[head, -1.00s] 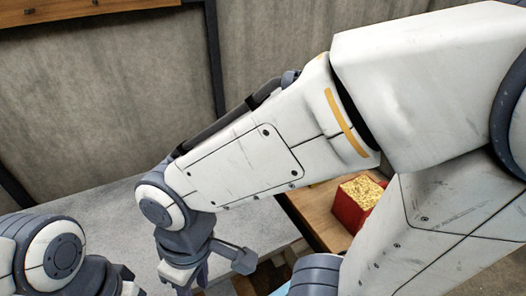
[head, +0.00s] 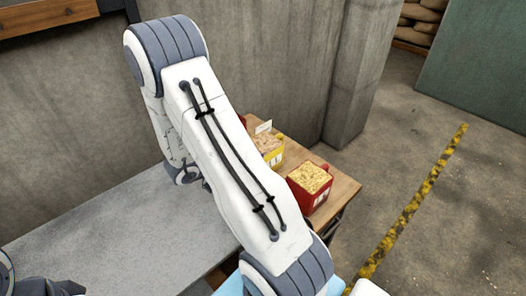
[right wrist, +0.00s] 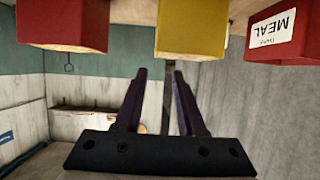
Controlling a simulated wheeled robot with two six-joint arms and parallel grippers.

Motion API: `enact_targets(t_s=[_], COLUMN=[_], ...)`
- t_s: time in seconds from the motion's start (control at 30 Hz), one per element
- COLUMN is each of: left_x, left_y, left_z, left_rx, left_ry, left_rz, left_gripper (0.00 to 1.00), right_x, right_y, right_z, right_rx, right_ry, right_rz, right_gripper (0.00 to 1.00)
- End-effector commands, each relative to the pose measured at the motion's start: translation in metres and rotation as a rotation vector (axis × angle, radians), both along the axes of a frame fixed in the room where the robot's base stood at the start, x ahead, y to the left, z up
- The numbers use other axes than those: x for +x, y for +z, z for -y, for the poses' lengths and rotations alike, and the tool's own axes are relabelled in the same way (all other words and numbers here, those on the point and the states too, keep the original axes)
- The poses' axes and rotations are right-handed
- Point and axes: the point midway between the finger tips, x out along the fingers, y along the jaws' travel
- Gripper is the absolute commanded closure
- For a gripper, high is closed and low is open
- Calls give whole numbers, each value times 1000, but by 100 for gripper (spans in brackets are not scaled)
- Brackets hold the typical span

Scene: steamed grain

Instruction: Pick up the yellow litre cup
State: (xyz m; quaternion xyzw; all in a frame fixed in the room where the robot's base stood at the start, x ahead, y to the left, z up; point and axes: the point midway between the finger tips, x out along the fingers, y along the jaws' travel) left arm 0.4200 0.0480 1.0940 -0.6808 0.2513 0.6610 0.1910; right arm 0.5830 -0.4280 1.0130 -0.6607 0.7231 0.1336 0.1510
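The yellow litre cup (head: 273,158), filled with pale grain, stands on a wooden table between two red cups. My right arm crosses the head view and hides its own gripper. In the right wrist view, which is upside down, the yellow cup (right wrist: 190,28) is at top centre. My right gripper (right wrist: 157,75) is open and empty there, its fingers pointing toward the yellow cup and apart from it. Part of my left gripper (head: 58,287) shows at the bottom left of the head view; its fingers cannot be made out.
A red cup of grain (head: 312,186) stands near the table's (head: 342,188) right edge; another red cup (head: 243,121) is mostly hidden behind my arm. A small white card (head: 263,127) stands by the yellow cup. The grey counter (head: 110,235) at left is clear.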

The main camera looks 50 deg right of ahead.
Motion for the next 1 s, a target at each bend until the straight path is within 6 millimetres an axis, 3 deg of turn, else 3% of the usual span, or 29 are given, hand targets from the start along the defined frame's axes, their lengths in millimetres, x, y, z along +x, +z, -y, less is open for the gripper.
enact_targets(t_s=[0.2, 0.47, 0.73, 1.0], left_x=[0, 0, 0, 0], left_y=[5, 9, 21, 22], left_z=[0, 0, 0, 0], left_rx=[0, 0, 0, 0], left_ry=[0, 0, 0, 0], left_rz=[0, 0, 0, 0], left_gripper=[65, 65, 65, 65], right_x=[-11, -12, -18, -17], right_y=[-11, -21, -39, -44], right_z=[33, 54, 86, 95], right_rx=[-15, -13, -12, -12], right_ry=[-28, -23, -25, -20], right_rz=[-11, -10, -10, -8], right_gripper=[61, 61, 61, 61])
